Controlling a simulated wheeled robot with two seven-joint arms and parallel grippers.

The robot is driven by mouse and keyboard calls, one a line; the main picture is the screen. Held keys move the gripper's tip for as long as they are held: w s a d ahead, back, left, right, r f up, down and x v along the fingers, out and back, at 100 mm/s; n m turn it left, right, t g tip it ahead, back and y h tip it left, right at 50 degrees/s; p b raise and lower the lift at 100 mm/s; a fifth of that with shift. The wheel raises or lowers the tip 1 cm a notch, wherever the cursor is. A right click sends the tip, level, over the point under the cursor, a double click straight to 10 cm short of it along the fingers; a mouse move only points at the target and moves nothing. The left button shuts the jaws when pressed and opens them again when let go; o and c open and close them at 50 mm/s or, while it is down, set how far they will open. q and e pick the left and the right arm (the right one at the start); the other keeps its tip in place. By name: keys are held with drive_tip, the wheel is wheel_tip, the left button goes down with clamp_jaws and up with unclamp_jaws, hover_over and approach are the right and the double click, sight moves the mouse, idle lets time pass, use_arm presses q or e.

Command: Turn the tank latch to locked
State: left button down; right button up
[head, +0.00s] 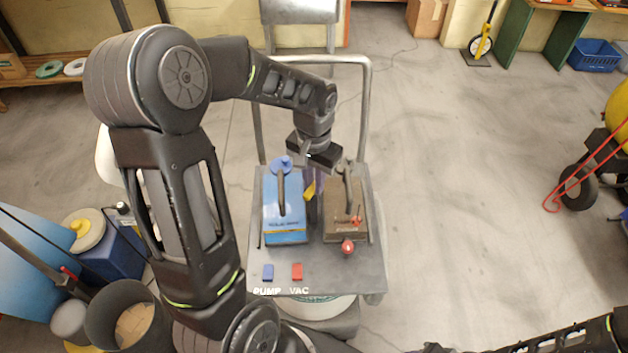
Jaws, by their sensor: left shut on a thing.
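My left gripper (313,186) reaches down over the far part of the cart, between a blue unit and a brown unit. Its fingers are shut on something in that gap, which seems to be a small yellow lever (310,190). The contact is small and partly hidden by the fingers. The blue unit (284,209) has a blue knob and a dark handle on top. The brown unit (346,215) has a dark handle, small red parts and a red knob (348,246) at its front. I cannot tell for sure which part is the tank latch. My right gripper is out of view.
The grey cart top (330,279) carries a blue and a red block near the PUMP and VAC labels. A metal cart rail (369,110) stands behind. Bins and a blue container (112,258) crowd the left. Floor right of the cart is clear.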

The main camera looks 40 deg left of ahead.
use_arm(q)
drive_tip(key=m, duration=0.5)
drive_tip(key=shift+m, duration=0.3)
drive_tip(key=m, duration=0.5)
drive_tip(key=shift+m, duration=0.4)
drive_tip(key=c, duration=1.4)
unclamp_jaws()
drive_tip(key=shift+o, duration=0.2)
wheel_tip(320, 180, up, 8)
drive_tip(key=shift+f, duration=0.1)
